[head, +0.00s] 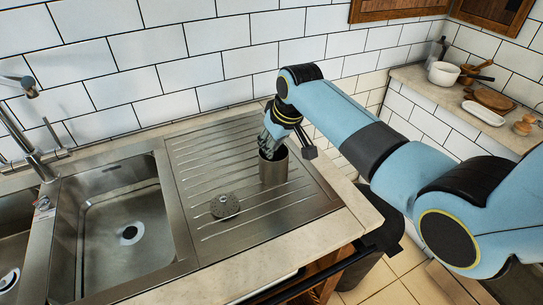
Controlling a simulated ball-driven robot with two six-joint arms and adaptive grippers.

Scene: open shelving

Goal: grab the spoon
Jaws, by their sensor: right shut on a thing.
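A metal cup (273,168) stands upright on the ribbed steel drainboard. My right gripper (268,148) comes down from the right and is at the cup's mouth, partly in front of it. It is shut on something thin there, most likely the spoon. The spoon itself cannot be made out, as the fingers and the cup's wall hide it. My left gripper is not in view.
A round grey scrubber (225,206) lies on the drainboard (215,160) left of the cup. A sink basin (125,235) and a faucet (35,150) are further left. A tiled wall is close behind. A shelf at right holds a white pot (443,74) and a white dish (483,113).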

